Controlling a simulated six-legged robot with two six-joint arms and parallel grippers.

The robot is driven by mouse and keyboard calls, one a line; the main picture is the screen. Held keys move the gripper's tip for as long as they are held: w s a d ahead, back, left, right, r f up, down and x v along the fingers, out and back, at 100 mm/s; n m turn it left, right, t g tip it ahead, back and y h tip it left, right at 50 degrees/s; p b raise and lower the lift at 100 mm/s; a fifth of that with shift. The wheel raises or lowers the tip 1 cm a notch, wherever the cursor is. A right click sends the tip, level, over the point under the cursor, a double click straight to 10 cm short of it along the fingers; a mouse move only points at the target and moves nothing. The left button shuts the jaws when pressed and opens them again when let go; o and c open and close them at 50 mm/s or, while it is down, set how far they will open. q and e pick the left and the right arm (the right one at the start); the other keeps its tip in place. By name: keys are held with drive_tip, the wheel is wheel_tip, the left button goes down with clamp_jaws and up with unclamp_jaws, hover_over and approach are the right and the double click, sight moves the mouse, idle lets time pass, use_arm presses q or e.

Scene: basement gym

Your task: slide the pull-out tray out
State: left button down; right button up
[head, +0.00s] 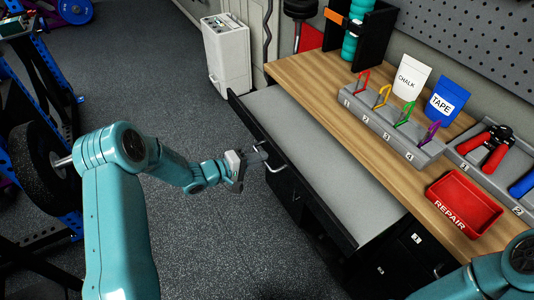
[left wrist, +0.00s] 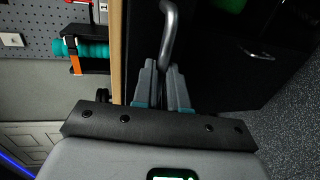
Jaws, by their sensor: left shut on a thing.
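The pull-out tray (head: 318,150) has a grey top and a black front edge. It stands out from under the wooden bench top, with a broad strip of its surface showing. A metal bar handle (head: 278,166) is on its front. My left gripper (head: 257,158) is at this handle, shut on it. In the left wrist view the fingers (left wrist: 164,85) close around the lower end of the curved handle (left wrist: 169,35). My right arm shows at the lower right in the head view, but its gripper is out of view.
The bench (head: 300,72) holds a grey hook rack (head: 395,135), chalk and tape pouches, a red repair bin (head: 465,203) and a grip holder. Black drawers (head: 395,262) are below. The floor (head: 195,115) left of the tray is clear.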

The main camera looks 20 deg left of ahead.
use_arm(q)
drive_tip(key=f+p+v, duration=0.1)
drive_tip(key=v, duration=0.6)
drive_tip(key=shift+f, duration=0.2)
drive_tip(key=shift+a, duration=0.15)
drive_tip(key=c, duration=1.2)
unclamp_jaws()
drive_tip(key=shift+s, duration=0.15)
drive_tip(key=v, duration=1.6)
drive_tip(key=shift+s+b, duration=0.1)
drive_tip(key=shift+b, duration=0.25)
